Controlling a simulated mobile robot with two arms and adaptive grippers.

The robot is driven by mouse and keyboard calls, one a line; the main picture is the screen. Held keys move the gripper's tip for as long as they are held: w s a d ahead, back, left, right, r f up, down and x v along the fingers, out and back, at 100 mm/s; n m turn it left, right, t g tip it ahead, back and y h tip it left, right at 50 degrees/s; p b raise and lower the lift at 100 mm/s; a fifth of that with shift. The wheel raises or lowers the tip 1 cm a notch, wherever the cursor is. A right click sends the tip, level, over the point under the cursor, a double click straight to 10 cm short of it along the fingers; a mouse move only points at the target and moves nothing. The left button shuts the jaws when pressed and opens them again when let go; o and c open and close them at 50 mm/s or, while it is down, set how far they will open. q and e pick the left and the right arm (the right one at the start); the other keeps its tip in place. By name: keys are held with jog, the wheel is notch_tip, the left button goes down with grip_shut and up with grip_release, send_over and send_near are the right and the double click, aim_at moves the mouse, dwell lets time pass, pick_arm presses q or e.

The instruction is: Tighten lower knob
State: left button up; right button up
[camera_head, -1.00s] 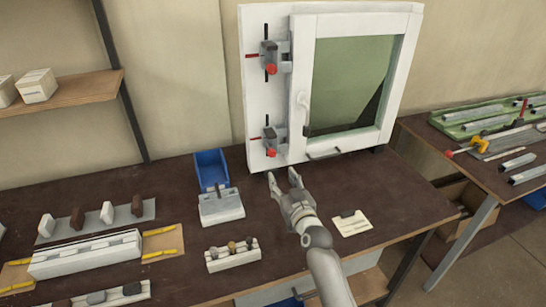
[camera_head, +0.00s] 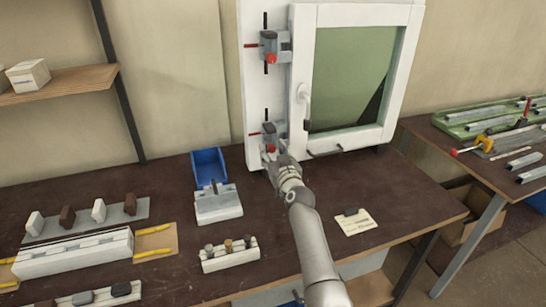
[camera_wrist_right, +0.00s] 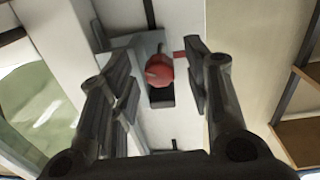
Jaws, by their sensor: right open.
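The lower clamp (camera_head: 274,134) sits on the left side of the white window frame, below a similar upper clamp (camera_head: 270,45). Its red lower knob (camera_head: 271,149) faces outward, with my right gripper (camera_head: 278,160) just in front of and below it. In the right wrist view the red knob (camera_wrist_right: 159,71) shows between the two dark fingers of the right gripper (camera_wrist_right: 160,85). The fingers are open, with space on both sides of the knob. My left gripper is not in view.
A blue bin (camera_head: 209,166) and a grey block stand (camera_head: 217,204) are left of my right arm. A holder with several small knobs (camera_head: 229,253) stands nearer. The dark bench top (camera_head: 400,195) has free room there.

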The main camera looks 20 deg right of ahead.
jog(key=shift+c, duration=0.3)
jog(key=shift+w, duration=0.1)
grip_shut()
jog(key=shift+m, duration=0.3)
jog(key=m, duration=0.2)
jog(key=shift+r+m+p, duration=0.1)
jog(key=shift+m+p, duration=0.2)
jog(key=shift+p, duration=0.1)
jog(key=m, duration=0.3)
jog(key=shift+m, duration=0.3)
jog(key=m+p, duration=0.1)
jog(key=m, duration=0.4)
jog(key=shift+m, duration=0.7)
